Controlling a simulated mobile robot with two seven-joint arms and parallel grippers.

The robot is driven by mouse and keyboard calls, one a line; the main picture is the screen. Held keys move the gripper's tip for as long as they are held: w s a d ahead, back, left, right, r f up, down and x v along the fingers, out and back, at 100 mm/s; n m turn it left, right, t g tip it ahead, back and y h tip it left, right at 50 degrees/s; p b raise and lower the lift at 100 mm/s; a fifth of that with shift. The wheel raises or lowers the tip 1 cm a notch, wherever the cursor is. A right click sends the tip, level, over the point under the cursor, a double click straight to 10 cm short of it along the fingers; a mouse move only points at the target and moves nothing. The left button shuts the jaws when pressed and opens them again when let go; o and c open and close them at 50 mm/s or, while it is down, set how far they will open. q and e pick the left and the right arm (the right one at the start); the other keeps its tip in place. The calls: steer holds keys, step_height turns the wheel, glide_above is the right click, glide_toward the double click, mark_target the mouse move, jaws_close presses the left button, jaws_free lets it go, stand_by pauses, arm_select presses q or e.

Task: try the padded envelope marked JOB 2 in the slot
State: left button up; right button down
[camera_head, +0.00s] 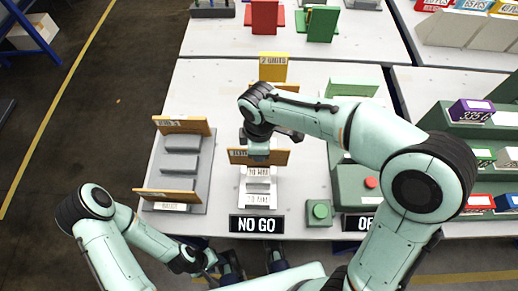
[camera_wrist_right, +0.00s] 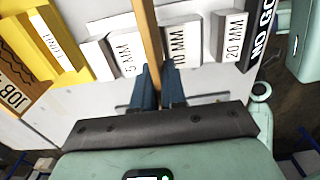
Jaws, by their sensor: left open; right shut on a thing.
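My right gripper (camera_head: 258,148) is shut on a thin brown padded envelope (camera_head: 270,158), held upright on edge over the white slot gauge (camera_head: 258,186). Its label is too small to read. In the right wrist view, my right gripper (camera_wrist_right: 160,90) grips the brown envelope (camera_wrist_right: 148,35) between the blocks marked 5 MM and 10 MM (camera_wrist_right: 182,45). I cannot tell how deep it sits or whether it touches them. My left gripper (camera_head: 254,262) is open and empty in front of the table edge.
A grey rack (camera_head: 180,163) at left holds brown envelopes at its back (camera_head: 183,125) and front (camera_head: 166,195). A NO GO sign (camera_head: 256,225) and green button box (camera_head: 319,212) stand in front. A yellow holder (camera_head: 273,67) is behind; green fixtures (camera_head: 352,188) are right.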

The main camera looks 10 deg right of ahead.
arm_select(q)
steer(key=shift+s+f+b, duration=0.2)
steer(key=shift+f+b, duration=0.5)
steer(key=shift+f, duration=0.05)
arm_select(e)
steer(key=shift+f, duration=1.2)
arm_select(q)
steer(key=shift+r, duration=0.1)
arm_select(e)
steer(key=shift+r, duration=0.15)
stand_by(0.3)
steer(key=shift+r+p, duration=2.9)
steer(key=shift+r, duration=0.5)
arm_select(q)
step_height(320, 180, up, 6)
steer(key=w, duration=0.2)
